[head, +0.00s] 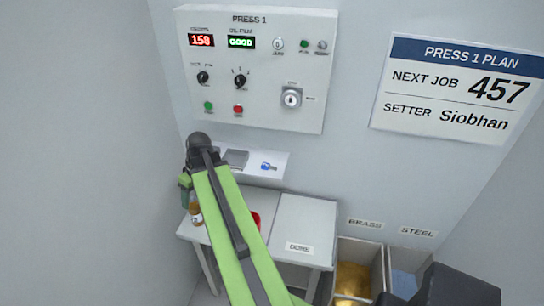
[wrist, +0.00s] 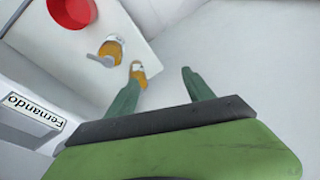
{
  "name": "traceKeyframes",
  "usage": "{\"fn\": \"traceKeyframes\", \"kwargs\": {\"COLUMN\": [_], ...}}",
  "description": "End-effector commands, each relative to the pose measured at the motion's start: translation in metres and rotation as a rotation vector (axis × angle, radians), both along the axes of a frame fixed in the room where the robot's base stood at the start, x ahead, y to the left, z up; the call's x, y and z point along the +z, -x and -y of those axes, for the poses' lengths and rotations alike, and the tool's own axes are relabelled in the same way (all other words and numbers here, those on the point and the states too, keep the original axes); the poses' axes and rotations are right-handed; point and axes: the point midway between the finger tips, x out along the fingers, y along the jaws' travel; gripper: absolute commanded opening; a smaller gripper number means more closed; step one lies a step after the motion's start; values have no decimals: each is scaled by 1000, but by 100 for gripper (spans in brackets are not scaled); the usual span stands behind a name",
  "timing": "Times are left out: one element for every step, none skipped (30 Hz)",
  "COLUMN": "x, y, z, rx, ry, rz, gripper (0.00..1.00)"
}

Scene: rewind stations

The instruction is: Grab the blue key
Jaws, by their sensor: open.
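The blue key (head: 268,166) lies on the right part of a small white wall shelf (head: 262,179) under the press panel. It is small in the head view, and the wrist view does not show it. My gripper (head: 185,190) is left of the shelf in the head view, with a clear gap to the key. Its two green fingers (wrist: 161,84) stand apart and empty in the wrist view, pointing down past the table edge.
A grey block (head: 236,158) sits on the shelf, left of the key. Below, the table (head: 218,194) holds an amber jar (head: 195,214) and a red container (head: 256,218). A white DONE surface (head: 302,219) and the BRASS bin (head: 352,284) are to the right.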

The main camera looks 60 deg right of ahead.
Motion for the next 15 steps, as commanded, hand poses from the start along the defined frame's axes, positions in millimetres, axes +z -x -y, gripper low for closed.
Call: {"fn": "traceKeyframes", "kwargs": {"x": [32,42,55,65,74,85,93,100,109,114,119,124,127,129,131], "y": [20,32,51,66,82,104,120,136,156,170,183,197,206,214,221], "z": [49,74,106,130,152,179,198,214,233,246,256,268,275,280,285], "rx": [-28,-33,-43,-50,-56,-64,-70,-76,-82,-86,-89,-94,-96,-98,-99], "ry": [-2,1,8,16,25,41,54,68,86,99,111,127,137,145,153], "rz": [38,64,99,124,148,179,201,221,244,257,271,284,292,299,306], "gripper": [61,61,61,61,61,61,61,61,61,61,61,61,61,61,61]}}
